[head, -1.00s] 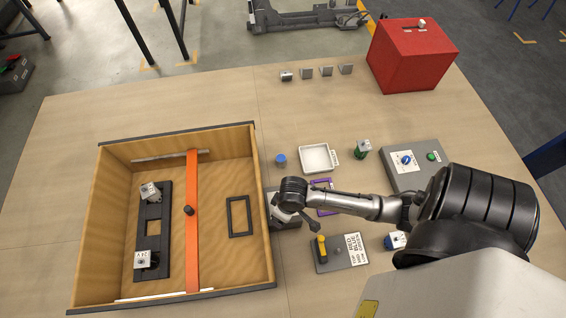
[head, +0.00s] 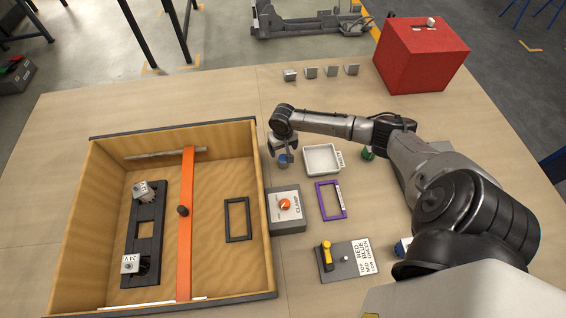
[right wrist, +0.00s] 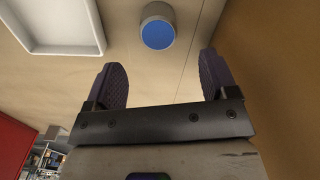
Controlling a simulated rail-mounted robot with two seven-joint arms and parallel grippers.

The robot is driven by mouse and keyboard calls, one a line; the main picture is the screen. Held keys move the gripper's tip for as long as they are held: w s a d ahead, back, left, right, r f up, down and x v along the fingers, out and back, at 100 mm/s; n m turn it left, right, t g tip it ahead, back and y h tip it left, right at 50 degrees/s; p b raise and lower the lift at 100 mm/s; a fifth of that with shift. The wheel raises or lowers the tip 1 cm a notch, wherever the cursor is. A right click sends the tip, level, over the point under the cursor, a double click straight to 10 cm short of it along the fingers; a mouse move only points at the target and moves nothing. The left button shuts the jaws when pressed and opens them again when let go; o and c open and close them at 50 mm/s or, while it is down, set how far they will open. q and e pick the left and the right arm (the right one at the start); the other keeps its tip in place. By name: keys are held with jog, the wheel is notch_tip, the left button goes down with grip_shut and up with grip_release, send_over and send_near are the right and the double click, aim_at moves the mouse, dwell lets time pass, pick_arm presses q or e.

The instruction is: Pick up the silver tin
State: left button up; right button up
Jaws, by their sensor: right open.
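A small round tin (right wrist: 158,27) with a blue top and a silver-grey side stands on the table in the right wrist view. In the head view the tin (head: 283,162) is beside the wooden box's right wall, partly hidden by my gripper. My right gripper (head: 284,152) is at the tin in the head view. In the right wrist view its two dark fingers (right wrist: 163,70) are spread apart with nothing between them. The tin is beyond the fingertips, roughly in line with the gap. My left gripper is not in view.
The wooden box (head: 84,215) with an orange bar (head: 187,235) is left of the tin. A white tray (head: 322,158) is close on its right. Small grey blocks (head: 331,71) and a red box (head: 420,58) are behind.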

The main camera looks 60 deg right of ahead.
aim_at(284, 158)
notch_tip(284, 158, down, 4)
jog(key=shift+f+b, duration=0.1)
jog(key=shift+b, duration=0.2)
jog(key=shift+s+f+b, duration=0.15)
jog(key=shift+f+b, duration=0.5)
jog(key=shift+f, duration=2)
jog(key=shift+c, duration=0.4)
jog(key=c, duration=1)
jog(key=shift+o, duration=0.2)
jog(key=shift+r, duration=0.15)
